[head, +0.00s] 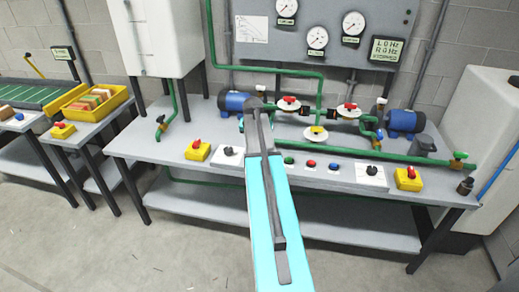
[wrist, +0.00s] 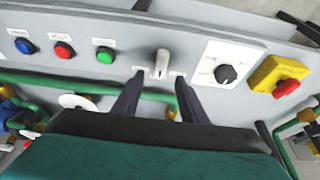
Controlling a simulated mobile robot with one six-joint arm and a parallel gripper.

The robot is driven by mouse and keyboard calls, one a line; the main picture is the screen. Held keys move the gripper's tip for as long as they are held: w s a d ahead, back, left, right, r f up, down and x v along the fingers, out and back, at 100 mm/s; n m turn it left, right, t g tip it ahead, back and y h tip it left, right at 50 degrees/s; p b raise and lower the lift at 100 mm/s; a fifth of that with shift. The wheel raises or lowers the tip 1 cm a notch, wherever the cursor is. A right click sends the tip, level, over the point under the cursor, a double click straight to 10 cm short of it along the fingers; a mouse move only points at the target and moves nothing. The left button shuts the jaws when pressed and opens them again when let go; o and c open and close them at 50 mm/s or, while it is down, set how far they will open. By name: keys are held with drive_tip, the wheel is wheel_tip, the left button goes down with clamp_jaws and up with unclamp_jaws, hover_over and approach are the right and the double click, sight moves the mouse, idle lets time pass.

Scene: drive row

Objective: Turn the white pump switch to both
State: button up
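The white pump switch (wrist: 161,64) is a small lever on the grey panel strip in the wrist view. It points roughly along the picture's vertical, with a small pale label at each side of its lower end. My gripper (wrist: 160,80) is open, its two dark fingers reaching toward the panel, one left and one right of the switch's lower end. A gap shows between each finger and the lever; contact with the panel cannot be told. In the head view my arm hides the switch and the gripper.
In the wrist view, a green button (wrist: 105,54) sits left of the switch, a black knob (wrist: 226,73) right, then a yellow box with a red knob (wrist: 280,77). Green pipes (head: 400,157), blue pumps (head: 406,121) and valves crowd the bench (head: 150,148). The floor (head: 120,245) is clear.

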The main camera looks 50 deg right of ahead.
drive_tip(key=shift+b+v, duration=0.45)
drive_tip(key=shift+v, duration=2.3)
